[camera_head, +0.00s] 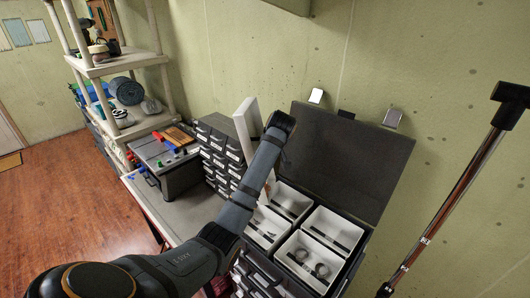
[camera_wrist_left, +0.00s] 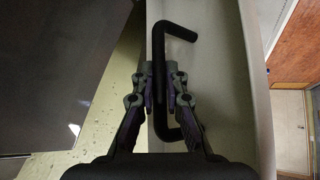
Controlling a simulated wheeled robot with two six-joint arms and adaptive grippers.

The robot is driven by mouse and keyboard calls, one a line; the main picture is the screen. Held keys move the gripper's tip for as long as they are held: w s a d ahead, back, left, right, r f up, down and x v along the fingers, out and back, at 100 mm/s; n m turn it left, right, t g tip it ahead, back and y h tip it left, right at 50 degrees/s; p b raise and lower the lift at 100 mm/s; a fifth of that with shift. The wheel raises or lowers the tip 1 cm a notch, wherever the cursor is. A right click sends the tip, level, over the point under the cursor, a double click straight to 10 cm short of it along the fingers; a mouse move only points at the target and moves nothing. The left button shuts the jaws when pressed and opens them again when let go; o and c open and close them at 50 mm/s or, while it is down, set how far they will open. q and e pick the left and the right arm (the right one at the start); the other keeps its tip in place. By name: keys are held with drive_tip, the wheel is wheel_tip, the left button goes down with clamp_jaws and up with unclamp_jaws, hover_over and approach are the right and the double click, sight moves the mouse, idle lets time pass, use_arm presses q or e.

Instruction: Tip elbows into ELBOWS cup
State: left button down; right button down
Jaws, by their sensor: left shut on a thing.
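My left gripper (camera_wrist_left: 165,88) is shut on the bent black handle (camera_wrist_left: 160,60) of a pale bin (camera_wrist_left: 215,90), which fills the middle of the left wrist view. In the head view a white slab-like piece (camera_head: 247,118), apparently this bin, stands steeply tilted behind my left forearm. The gripper itself is hidden there. Several white cups sit below in the open dark case; the front one (camera_head: 333,284) holds ring-like pieces. The back cup (camera_head: 310,203) and right cup (camera_head: 357,237) also show. No ELBOWS label is readable, and no elbows can be made out. My right gripper is out of view.
The case's dark lid (camera_head: 350,150) stands open against the wall. A grey drawer cabinet (camera_head: 215,150) is left of it. A black workbench item (camera_head: 170,170) stands farther left, beside a shelf rack (camera_head: 120,65). A long reddish pole (camera_head: 455,190) stands at right.

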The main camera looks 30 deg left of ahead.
use_arm(q)
drive_tip(key=w+d+f+m+g+y+b, duration=0.1)
drive_tip(key=w+d+y+b, duration=0.2)
drive_tip(key=d, duration=0.4)
drive_tip(key=w+d+f+m+y+b, duration=0.1)
drive_tip(key=w+d+m+y+b, duration=0.1)
drive_tip(key=d+y+b, duration=0.3)
drive_tip(key=shift+w+d+f+m+g+b, duration=0.3)
drive_tip(key=shift+w+d+g+b, duration=0.1)
drive_tip(key=shift+d+b, duration=0.8)
idle(0.9)
idle(1.4)
drive_tip(key=shift+r, duration=0.65)
drive_tip(key=shift+f, duration=0.1)
